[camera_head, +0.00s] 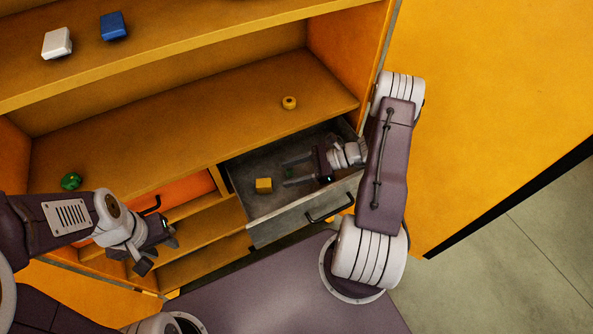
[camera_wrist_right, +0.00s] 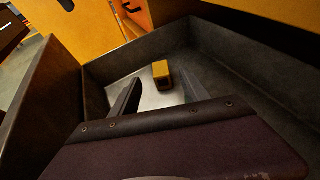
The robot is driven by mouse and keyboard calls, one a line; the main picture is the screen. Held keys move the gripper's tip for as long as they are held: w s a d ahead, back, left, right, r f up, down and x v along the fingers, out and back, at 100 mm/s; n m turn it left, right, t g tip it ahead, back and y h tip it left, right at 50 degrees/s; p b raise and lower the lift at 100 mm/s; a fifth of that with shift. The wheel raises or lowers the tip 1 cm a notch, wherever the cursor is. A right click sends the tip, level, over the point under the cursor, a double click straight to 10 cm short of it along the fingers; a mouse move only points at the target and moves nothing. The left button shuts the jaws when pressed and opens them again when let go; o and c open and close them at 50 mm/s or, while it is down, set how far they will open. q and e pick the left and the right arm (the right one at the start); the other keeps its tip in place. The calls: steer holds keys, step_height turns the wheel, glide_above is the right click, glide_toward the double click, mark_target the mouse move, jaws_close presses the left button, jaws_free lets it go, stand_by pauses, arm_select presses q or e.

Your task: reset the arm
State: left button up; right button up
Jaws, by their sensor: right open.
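My right gripper (camera_head: 286,172) is inside the open grey drawer (camera_head: 308,209), its two fingers spread apart. A yellow block (camera_head: 263,185) lies on the drawer floor just past the fingertips, apart from them. In the right wrist view the yellow block (camera_wrist_right: 161,73) shows ahead of the gap between the fingers (camera_wrist_right: 158,90), with nothing held. A small green spot (camera_head: 289,172) shows between the fingers in the head view; I cannot tell what it is. My left gripper (camera_head: 157,256) hangs in front of the cabinet at lower left; its jaw opening is unclear.
A white block (camera_head: 57,43) and a blue block (camera_head: 113,26) sit on the upper shelf. A yellow ring-like piece (camera_head: 289,102) and a green object (camera_head: 70,181) are on the shelf below. The drawer walls surround my right gripper. An orange drawer front (camera_head: 184,198) is left of it.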

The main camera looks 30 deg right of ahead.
steer(key=shift+v, duration=1.05)
